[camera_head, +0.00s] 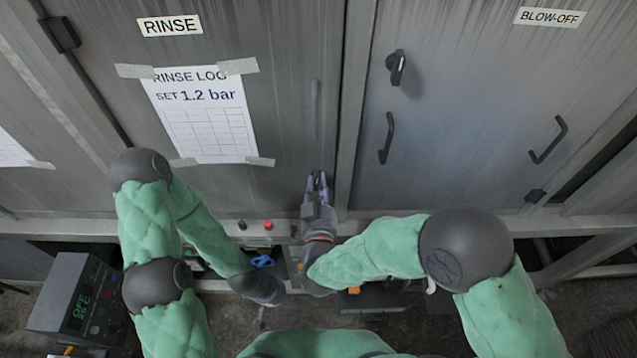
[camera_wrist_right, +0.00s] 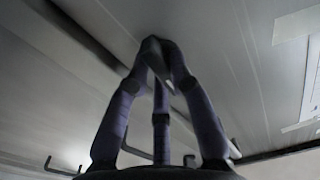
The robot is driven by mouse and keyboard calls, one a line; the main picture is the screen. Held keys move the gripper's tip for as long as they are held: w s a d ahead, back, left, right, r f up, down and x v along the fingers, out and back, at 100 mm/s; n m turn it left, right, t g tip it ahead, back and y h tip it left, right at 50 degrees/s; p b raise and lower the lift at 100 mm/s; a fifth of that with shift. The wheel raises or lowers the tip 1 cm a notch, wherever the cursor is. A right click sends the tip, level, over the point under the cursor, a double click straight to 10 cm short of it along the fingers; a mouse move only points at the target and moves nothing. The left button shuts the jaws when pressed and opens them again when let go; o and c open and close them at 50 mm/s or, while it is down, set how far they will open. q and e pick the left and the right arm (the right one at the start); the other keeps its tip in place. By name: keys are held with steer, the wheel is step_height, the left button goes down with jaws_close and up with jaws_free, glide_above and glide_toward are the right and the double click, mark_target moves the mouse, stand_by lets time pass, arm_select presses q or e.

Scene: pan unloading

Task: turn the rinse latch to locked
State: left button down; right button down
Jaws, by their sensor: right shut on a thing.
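The rinse door (camera_head: 270,60) carries the RINSE label in the head view. My right gripper (camera_head: 318,180) is at the lower right edge of this door, fingers pointing up to the panel. In the right wrist view its fingers (camera_wrist_right: 158,50) come together on a small dark piece, which I take as the rinse latch. The fingers mostly cover the latch, and I cannot read which way it is turned. My left gripper (camera_head: 262,318) hangs low, below the cabinet's front edge, small and dark, apart from the doors.
A grey handle (camera_head: 315,108) is above my right gripper. The blow-off door (camera_head: 460,130) at right has a black latch (camera_head: 397,67) and black handles (camera_head: 387,138). A paper rinse log (camera_head: 203,118) is taped at left. A control box (camera_head: 75,300) stands lower left.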

steer(key=shift+n, duration=0.5)
steer(key=c, duration=1.1)
jaws_free()
steer(key=s, duration=1.2)
